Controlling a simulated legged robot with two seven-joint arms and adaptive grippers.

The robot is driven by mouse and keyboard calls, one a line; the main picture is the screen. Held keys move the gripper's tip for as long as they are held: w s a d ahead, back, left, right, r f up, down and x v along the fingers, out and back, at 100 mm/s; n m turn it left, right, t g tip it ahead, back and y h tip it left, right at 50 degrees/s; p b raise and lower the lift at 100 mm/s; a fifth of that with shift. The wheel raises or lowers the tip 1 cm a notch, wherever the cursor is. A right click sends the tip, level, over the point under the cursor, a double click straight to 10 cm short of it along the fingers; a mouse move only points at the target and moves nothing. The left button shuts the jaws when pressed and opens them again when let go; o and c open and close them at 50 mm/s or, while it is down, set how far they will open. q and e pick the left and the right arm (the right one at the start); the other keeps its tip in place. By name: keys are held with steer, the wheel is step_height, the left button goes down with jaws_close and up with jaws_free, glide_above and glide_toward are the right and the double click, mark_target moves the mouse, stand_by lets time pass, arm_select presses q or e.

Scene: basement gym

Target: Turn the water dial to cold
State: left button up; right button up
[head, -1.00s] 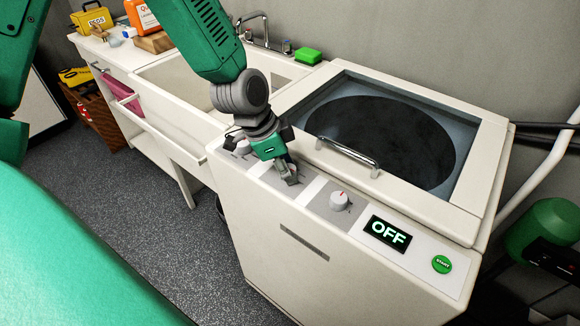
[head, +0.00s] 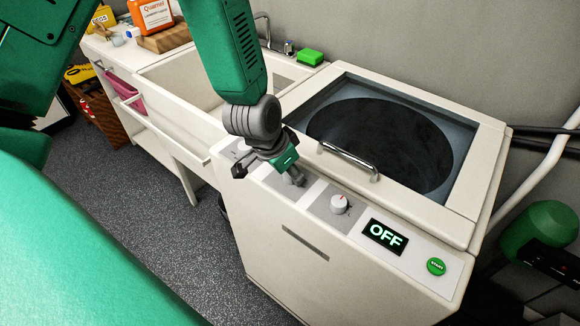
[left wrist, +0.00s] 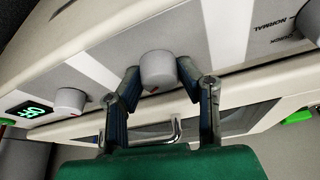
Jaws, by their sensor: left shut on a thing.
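My left gripper (head: 292,176) is at the front control panel of the white washing machine (head: 290,235). In the left wrist view its two fingers (left wrist: 158,72) are closed on opposite sides of the middle dial (left wrist: 158,66), a grey-white knob with a small red mark on its lower edge. In the head view the gripper largely hides this dial. Another dial (head: 340,203) with a red mark is to its right, and a third dial (head: 242,148) is to its left. The middle dial's lettering is not readable. My right gripper is not in view.
A display reading OFF (head: 385,236) and a green start button (head: 436,266) are at the panel's right. The lid handle (head: 350,158) rises just behind the panel. A white sink (head: 185,100) stands to the left, with a green sponge (head: 310,57) behind.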

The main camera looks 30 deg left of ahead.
arm_select(q)
steer(key=n+p, duration=0.1)
steer(key=n, duration=0.1)
steer(key=n+y+p, duration=0.2)
steer(key=n, duration=0.1)
steer(key=shift+w+r+n, duration=0.3)
steer(key=shift+w, duration=0.05)
steer(key=n+y+p, duration=0.1)
steer(key=n+p, duration=0.1)
steer(key=n, duration=0.1)
steer(key=n+y+p, duration=0.1)
steer(key=n+p, duration=0.1)
steer(key=shift+w+a+n+g+p, duration=0.1)
steer(key=shift+a+n+g+p, duration=0.05)
steer(key=shift+n+g+p, duration=0.2)
steer(key=shift+n, duration=0.25)
steer(key=o, duration=1.1)
steer(key=shift+o, duration=0.2)
steer(key=shift+f, duration=0.2)
